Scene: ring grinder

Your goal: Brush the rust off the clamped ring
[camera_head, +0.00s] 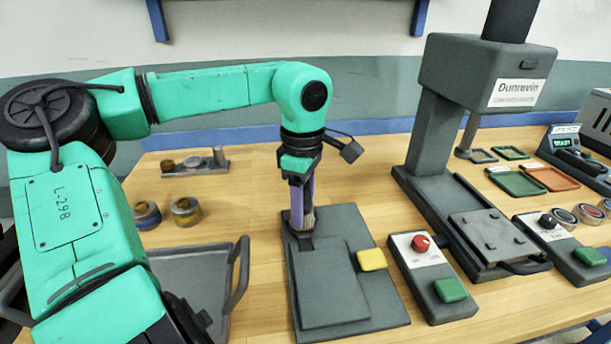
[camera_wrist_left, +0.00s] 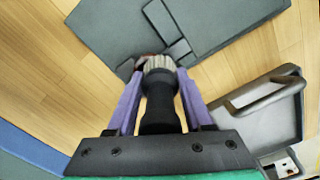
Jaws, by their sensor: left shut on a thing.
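My left gripper (camera_head: 301,206) points down at the far left corner of the grey fixture plate (camera_head: 375,300). It is shut on a brush, whose dark handle (camera_wrist_left: 160,108) lies between the purple fingers in the left wrist view. The pale bristles (camera_wrist_left: 158,63) point at the grey clamp blocks (camera_wrist_left: 172,50); they also show in the head view (camera_head: 309,220). A small reddish-brown patch (camera_wrist_left: 141,62) beside the bristles may be the ring, mostly hidden by the brush. I cannot tell whether bristles and ring touch. My right gripper is not in view.
A yellow pad (camera_head: 371,259) sits at the fixture's right. A control box with a red knob (camera_head: 421,243) and the Dunrevin press (camera_head: 440,150) stand further right. A handled grey tray (camera_head: 195,275) and two small tins (camera_head: 186,210) lie left.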

